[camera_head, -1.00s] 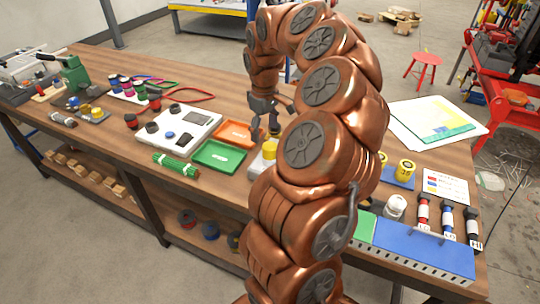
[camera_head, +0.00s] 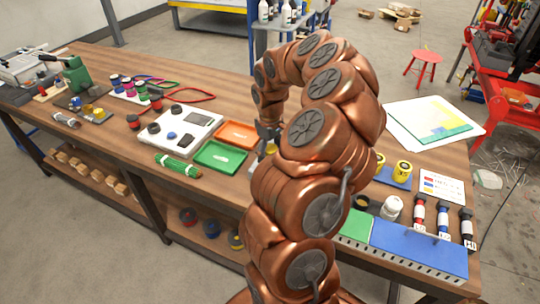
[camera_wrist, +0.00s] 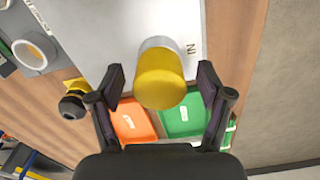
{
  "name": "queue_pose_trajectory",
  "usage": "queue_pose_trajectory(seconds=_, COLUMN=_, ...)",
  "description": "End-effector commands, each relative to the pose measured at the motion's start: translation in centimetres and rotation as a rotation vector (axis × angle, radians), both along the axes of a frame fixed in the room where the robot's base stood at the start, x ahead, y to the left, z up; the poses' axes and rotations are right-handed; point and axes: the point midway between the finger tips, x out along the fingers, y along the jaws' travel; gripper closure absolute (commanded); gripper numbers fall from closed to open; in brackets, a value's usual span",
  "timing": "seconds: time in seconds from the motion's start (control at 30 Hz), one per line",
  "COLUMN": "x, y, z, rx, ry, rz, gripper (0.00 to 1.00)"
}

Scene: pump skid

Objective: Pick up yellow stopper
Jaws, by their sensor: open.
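The yellow stopper (camera_wrist: 160,80) is a short cylinder with a pale grey part at one end. In the wrist view it stands between the two fingers of my gripper (camera_wrist: 161,84), with a gap on each side. The fingers are open and do not appear to touch it. In the head view my gripper (camera_head: 268,134) is low over the bench, and only a sliver of the yellow stopper (camera_head: 271,149) shows beside my arm. The arm hides the rest.
An orange tray (camera_head: 238,124) and a green tray (camera_head: 205,147) lie close by on the wooden bench. A white panel (camera_head: 205,119) is left of them. Yellow cylinders (camera_head: 404,170) stand on a blue mat to the right. A black-and-yellow knob (camera_wrist: 72,106) is near one finger.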

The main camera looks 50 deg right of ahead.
Motion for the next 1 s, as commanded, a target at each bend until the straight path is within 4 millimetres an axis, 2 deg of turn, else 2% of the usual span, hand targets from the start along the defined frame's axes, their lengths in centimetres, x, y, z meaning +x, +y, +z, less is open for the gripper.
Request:
queue_pose_trajectory(seconds=0.13, x=0.01, y=-0.04, z=0.03, rx=-0.001, ry=-0.001, rz=0.0, gripper=0.22)
queue_pose_trajectory(seconds=0.8, x=0.03, y=-0.06, z=0.07, rx=-0.002, ry=-0.001, rz=0.0, gripper=0.92)
queue_pose_trajectory(seconds=1.0, x=0.04, y=-0.06, z=0.08, rx=-0.002, ry=-0.001, rz=0.0, gripper=0.92)
